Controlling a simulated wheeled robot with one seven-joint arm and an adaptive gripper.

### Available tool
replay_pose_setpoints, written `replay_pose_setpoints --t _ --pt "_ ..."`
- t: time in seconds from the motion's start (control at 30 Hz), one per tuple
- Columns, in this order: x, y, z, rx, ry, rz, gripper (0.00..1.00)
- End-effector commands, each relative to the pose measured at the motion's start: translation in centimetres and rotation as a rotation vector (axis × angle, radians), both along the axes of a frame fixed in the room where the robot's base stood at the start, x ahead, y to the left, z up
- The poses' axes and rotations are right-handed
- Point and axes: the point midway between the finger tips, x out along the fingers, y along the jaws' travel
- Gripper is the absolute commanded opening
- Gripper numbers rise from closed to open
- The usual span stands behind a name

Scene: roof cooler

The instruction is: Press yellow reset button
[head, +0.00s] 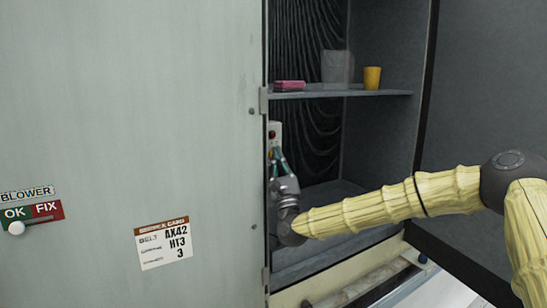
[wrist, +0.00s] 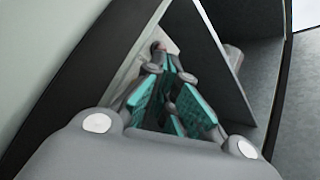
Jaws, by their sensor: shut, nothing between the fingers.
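My gripper (head: 276,156) reaches into the open cabinet, close to its left inner side. It is shut and empty, and its fingertips point up at a small white control box (head: 275,130). A red dot shows on that box in the head view. In the wrist view the teal fingers of my gripper (wrist: 162,60) converge just in front of a pale surface, with a small dark round spot by the tips. I cannot tell whether they touch it. I see no yellow button in either view; the fingers may hide it.
A shelf (head: 330,94) above my gripper holds a pink block (head: 289,86), a grey container (head: 337,66) and a yellow cup (head: 372,78). The large pale panel (head: 130,110) at left carries a service card (head: 163,243) and an OK/FIX slider (head: 17,228). The cabinet's lower compartment has free room.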

Motion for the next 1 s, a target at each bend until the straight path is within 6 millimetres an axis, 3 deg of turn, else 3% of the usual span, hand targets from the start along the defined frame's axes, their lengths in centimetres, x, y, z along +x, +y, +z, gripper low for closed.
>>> replay_pose_setpoints --t 0.27,1.0 --pt "-0.3 -0.2 -0.1 0.000 0.000 0.000 0.00" --pt "-4.3 -2.5 0.0 0.001 -0.001 0.001 0.00"
